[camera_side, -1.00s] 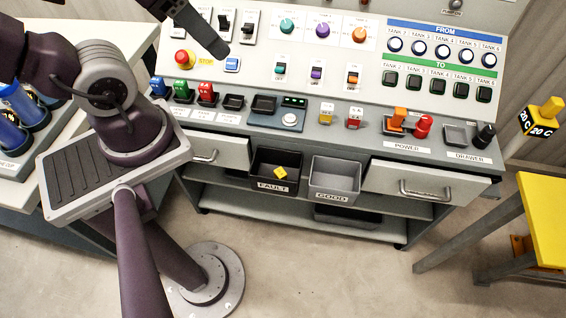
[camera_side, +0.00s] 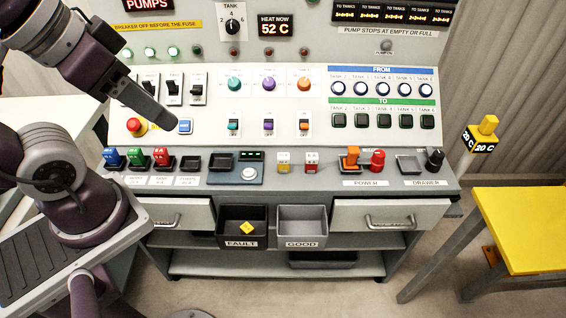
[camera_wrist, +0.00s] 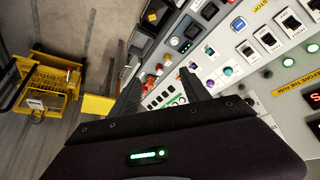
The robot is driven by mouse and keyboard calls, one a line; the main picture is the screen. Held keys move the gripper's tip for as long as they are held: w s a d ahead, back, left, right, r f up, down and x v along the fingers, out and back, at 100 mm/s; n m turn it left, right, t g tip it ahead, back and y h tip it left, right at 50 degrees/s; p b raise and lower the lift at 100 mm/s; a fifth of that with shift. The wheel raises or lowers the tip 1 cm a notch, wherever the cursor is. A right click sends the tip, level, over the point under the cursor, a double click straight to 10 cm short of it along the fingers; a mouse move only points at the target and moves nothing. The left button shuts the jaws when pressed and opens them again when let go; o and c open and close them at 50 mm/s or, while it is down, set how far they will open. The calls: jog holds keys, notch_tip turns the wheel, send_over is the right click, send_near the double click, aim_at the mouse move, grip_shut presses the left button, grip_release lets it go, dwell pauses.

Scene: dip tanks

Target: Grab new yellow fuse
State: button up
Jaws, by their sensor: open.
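A small yellow fuse-like block (camera_side: 284,159) with a pale label stands on the console ledge, left of a similar red one (camera_side: 311,160). Another yellow block (camera_side: 247,228) lies tilted in the black FAULT bin (camera_side: 260,213). I cannot tell by looks alone which is new. My gripper (camera_side: 165,122) is in front of the console at the upper left, near the STOP button, left of and above both yellow blocks. In the wrist view its two dark fingers (camera_wrist: 160,90) stand apart with nothing seen between them.
Blue, green and red blocks (camera_side: 135,157) and empty black sockets (camera_side: 190,162) line the ledge's left. An orange POWER lever (camera_side: 351,157) and red knob (camera_side: 377,160) stand right. A grey GOOD bin (camera_side: 303,226) looks empty. A yellow table (camera_side: 525,225) stands far right.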

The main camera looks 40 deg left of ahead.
jog(key=m+y, duration=1.4)
jog(key=m, duration=0.5)
send_over(283, 163)
jog(key=s+a, duration=0.1)
jog(key=s, duration=0.4)
notch_tip(283, 163, down, 24)
jog(key=r, duration=0.1)
jog(key=w+d+f+m+t, duration=0.1)
jog(key=f+m+t, duration=0.1)
jog(key=f, duration=0.1)
jog(key=w+d+f+m+t, duration=0.1)
jog(key=f+m+t, duration=0.1)
jog(key=m, duration=0.1)
jog(key=w+d+f+m+t+h, duration=0.1)
jog(key=f+m+t, duration=0.2)
jog(key=shift+w+d+f, duration=0.1)
jog(key=shift+w+f, duration=0.05)
jog(key=shift+f, duration=0.2)
jog(key=x, duration=0.4)
jog(key=f+x, duration=0.1)
jog(key=x, duration=0.2)
jog(key=shift+r, duration=0.1)
grip_shut()
